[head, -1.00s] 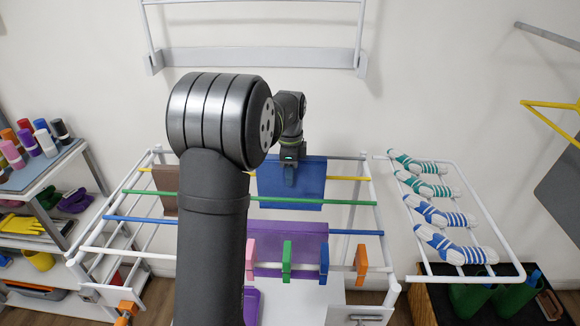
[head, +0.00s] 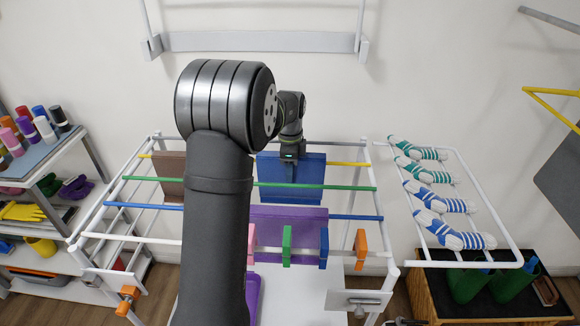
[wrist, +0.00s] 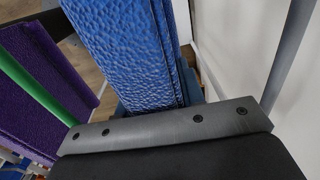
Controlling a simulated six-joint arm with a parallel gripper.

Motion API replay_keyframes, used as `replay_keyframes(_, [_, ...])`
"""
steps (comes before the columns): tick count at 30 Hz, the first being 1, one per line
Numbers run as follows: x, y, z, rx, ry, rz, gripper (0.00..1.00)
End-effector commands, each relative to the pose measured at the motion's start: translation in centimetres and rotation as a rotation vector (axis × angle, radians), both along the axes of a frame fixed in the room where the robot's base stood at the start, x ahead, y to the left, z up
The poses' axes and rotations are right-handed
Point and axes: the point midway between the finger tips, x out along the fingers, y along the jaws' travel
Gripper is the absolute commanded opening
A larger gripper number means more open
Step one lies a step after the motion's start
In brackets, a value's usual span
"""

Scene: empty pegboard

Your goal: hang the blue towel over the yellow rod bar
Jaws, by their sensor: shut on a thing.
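The blue towel (head: 308,181) hangs folded at the yellow rod bar (head: 346,163) in the head view. The bar shows on both sides of the towel and is hidden behind it. The towel's top edge is slightly above the bar's line; I cannot tell whether it rests on it. In the wrist view the towel's textured top (wrist: 130,50) runs away from my gripper (wrist: 165,125). The fingertips are mostly hidden.
A green rod (head: 345,187) crosses in front of the towel. A purple towel (head: 300,222) hangs on the blue rod (head: 350,217) nearer, and a brown towel (head: 170,165) on the left. Clips sit along the front white rod. Striped socks (head: 440,205) lie on the right rack.

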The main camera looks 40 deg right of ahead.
Motion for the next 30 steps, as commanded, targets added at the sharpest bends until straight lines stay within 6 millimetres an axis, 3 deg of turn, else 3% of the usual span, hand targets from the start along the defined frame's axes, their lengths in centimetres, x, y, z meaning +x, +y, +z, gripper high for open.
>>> replay_keyframes(8, [0.0, 0.0, 0.0, 0.000, 0.000, 0.000, 0.22])
replay_keyframes(9, [0.0, 0.0, 0.0, 0.000, 0.000, 0.000, 0.38])
replay_keyframes(13, [0.0, 0.0, 0.0, 0.000, 0.000, 0.000, 0.61])
replay_keyframes(23, [0.0, 0.0, 0.3, 0.000, 0.000, 0.000, 0.61])
replay_keyframes(26, [0.0, 0.0, 1.2, -0.001, -0.001, 0.000, 0.61])
replay_keyframes(30, [0.0, 0.0, 4.0, -0.004, -0.003, 0.000, 0.61])
